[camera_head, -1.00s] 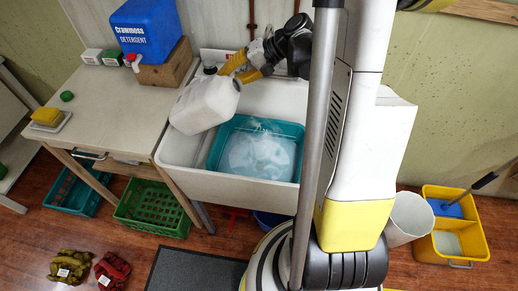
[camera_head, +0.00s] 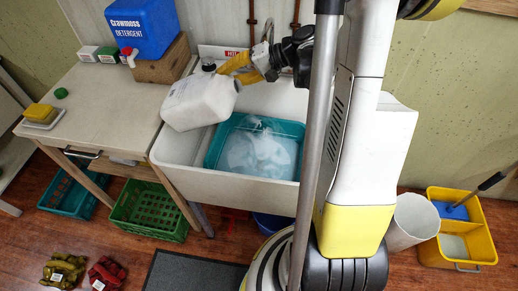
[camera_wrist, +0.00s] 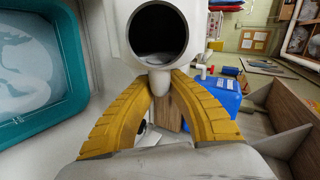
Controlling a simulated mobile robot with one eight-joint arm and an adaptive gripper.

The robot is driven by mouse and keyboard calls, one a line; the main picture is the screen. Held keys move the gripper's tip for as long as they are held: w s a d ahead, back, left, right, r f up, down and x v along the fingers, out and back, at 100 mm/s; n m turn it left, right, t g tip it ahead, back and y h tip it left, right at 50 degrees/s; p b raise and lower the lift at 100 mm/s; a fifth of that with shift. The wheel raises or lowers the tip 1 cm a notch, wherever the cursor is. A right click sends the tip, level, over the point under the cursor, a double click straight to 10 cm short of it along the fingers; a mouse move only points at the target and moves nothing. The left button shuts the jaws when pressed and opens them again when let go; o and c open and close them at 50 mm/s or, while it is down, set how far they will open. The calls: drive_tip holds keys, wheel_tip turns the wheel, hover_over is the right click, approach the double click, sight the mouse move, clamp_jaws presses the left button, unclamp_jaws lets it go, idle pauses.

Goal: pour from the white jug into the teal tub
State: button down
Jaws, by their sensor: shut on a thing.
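The white jug (camera_head: 200,103) is tilted in the head view, above the left part of the sink and left of the teal tub. My gripper (camera_head: 243,66) is shut on its handle, its yellow fingers closing around it in the wrist view (camera_wrist: 162,82). No stream shows. The teal tub (camera_head: 222,133) sits in the sink and holds pale, cloudy liquid. Its rim also shows at the left of the wrist view (camera_wrist: 76,70).
The white sink (camera_head: 225,184) surrounds the tub. A wooden table (camera_head: 110,110) on the left bears a blue detergent container (camera_head: 145,27) on a wooden block (camera_head: 160,65). A yellow mop bucket (camera_head: 480,240) and a white bin (camera_head: 411,222) stand at right.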

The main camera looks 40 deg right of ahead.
drive_tip(key=shift+f, duration=0.15)
drive_tip(key=shift+f+t+b, duration=0.4)
drive_tip(key=shift+f+b, duration=0.15)
drive_tip(key=shift+b, duration=0.8)
drive_tip(key=shift+f+y+b, duration=0.15)
drive_tip(key=shift+y+b, duration=0.25)
drive_tip(key=shift+f+t+b, duration=0.4)
drive_tip(key=shift+b, duration=0.55)
drive_tip(key=shift+f+y+b, duration=0.1)
drive_tip(key=shift+y+b, duration=0.2)
drive_tip(key=shift+b, duration=0.05)
